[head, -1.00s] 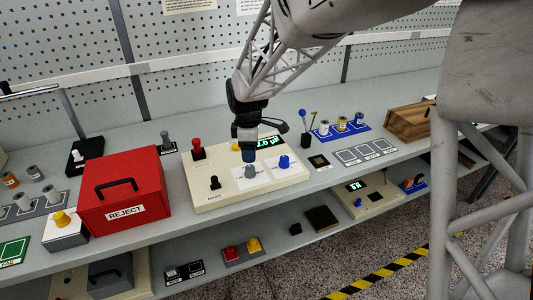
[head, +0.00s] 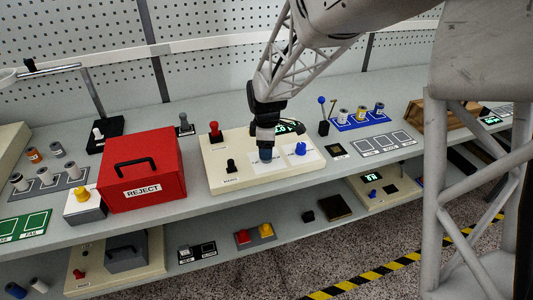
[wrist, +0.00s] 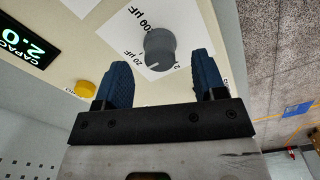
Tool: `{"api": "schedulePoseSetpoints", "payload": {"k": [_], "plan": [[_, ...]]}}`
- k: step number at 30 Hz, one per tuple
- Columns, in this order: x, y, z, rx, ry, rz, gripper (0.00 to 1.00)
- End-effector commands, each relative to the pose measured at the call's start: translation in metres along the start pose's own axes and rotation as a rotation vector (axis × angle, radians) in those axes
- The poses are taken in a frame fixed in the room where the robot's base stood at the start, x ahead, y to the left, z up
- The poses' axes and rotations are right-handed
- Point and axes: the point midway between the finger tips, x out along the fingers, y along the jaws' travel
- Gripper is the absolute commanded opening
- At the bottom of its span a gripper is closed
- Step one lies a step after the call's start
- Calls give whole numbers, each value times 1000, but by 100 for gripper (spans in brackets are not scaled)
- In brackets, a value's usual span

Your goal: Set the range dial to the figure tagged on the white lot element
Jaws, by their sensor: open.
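The range dial is a grey round knob (wrist: 160,46) on a white plate in the wrist view, with printed marks including "20 µF" and "200 µF". A short pale mark shows on its lower side; I cannot tell which figure it meets. My gripper (head: 266,156) is over the cream panel (head: 222,178); in the wrist view its blue fingers (wrist: 154,82) are apart, with the knob just beyond and between their tips. In the head view the gripper hides the knob. Lot elements (head: 361,113) stand on a blue tray (head: 345,127); their tags are too small to read.
A lit display (wrist: 28,40) shows "2.0", cut off. A yellow knob (wrist: 85,88) lies left of the dial. The panel also carries a blue knob (head: 300,149), a red knob (head: 215,132) and a black switch (head: 231,166). A red REJECT box (head: 142,171) stands left.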

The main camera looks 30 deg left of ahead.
Motion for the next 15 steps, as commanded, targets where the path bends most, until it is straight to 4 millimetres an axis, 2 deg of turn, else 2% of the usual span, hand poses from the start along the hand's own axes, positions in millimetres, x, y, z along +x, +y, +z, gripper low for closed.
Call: {"api": "schedulePoseSetpoints", "payload": {"k": [6,15], "plan": [[22,0,0,0,0,-1,64],[29,0,0,0,0,0,64]]}}
